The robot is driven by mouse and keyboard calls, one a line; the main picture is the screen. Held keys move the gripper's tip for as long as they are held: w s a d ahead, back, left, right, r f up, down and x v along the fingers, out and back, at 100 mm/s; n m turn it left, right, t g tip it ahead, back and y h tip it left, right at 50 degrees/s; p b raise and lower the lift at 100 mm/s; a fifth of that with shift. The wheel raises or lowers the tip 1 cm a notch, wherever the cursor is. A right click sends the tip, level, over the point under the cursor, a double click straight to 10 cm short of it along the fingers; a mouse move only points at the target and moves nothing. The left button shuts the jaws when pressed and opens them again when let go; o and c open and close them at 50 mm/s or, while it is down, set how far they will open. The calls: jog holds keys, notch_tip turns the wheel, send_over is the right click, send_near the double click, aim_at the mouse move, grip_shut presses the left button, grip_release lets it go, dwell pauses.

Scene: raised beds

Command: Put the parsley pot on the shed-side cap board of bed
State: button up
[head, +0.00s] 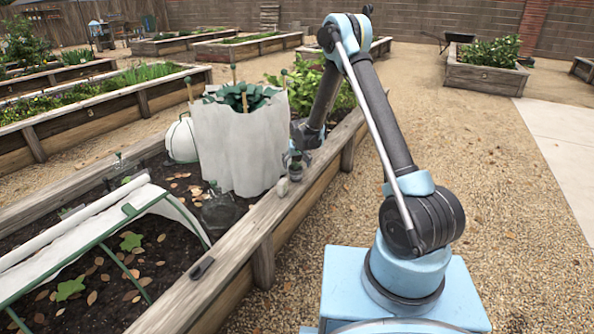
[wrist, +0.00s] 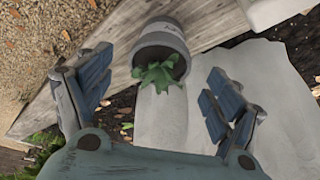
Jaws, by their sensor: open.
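A small grey pot with green leaves (wrist: 165,38) lies in the wrist view on or against the weathered cap board (wrist: 115,80), its leafy mouth facing my gripper. Its label is too small to read. In the head view, a small pot-like shape (head: 295,168) stands on the bed's near cap board (head: 235,238), just below my gripper (head: 302,140). My gripper also shows in the wrist view (wrist: 156,76). Its fingers are spread wide on either side of the leaves, with nothing held. I cannot tell whether they touch the pot.
A tall white fabric wrap (head: 232,145) around a leafy plant stands close beside the pot. A green-framed cover (head: 85,240) spans the near bed.

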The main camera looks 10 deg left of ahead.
jog(key=v, duration=0.7)
jog(key=shift+r, duration=0.15)
jog(key=s+d+r+m+h, duration=0.1)
jog(key=s+d+r, duration=0.8)
jog(key=d+r, duration=0.2)
jog(key=s+d+r+m, duration=0.1)
jog(key=s+d+r, duration=0.85)
jog(key=d, duration=0.25)
jog(key=s+d+r+g, duration=0.1)
jog(key=s+d, duration=0.3)
jog(key=s, duration=0.3)
jog(key=s+d+r, duration=0.1)
jog(key=s+d, duration=0.3)
jog(key=s, duration=0.3)
jog(key=s+d+f, duration=0.2)
jog(key=s, duration=0.6)
jog(key=s+d+f+m+g, duration=0.1)
jog(key=s+d+f, duration=0.2)
jog(key=s, duration=0.5)
jog(key=shift+f+m, duration=0.3)
jog(key=shift+w+d, duration=0.1)
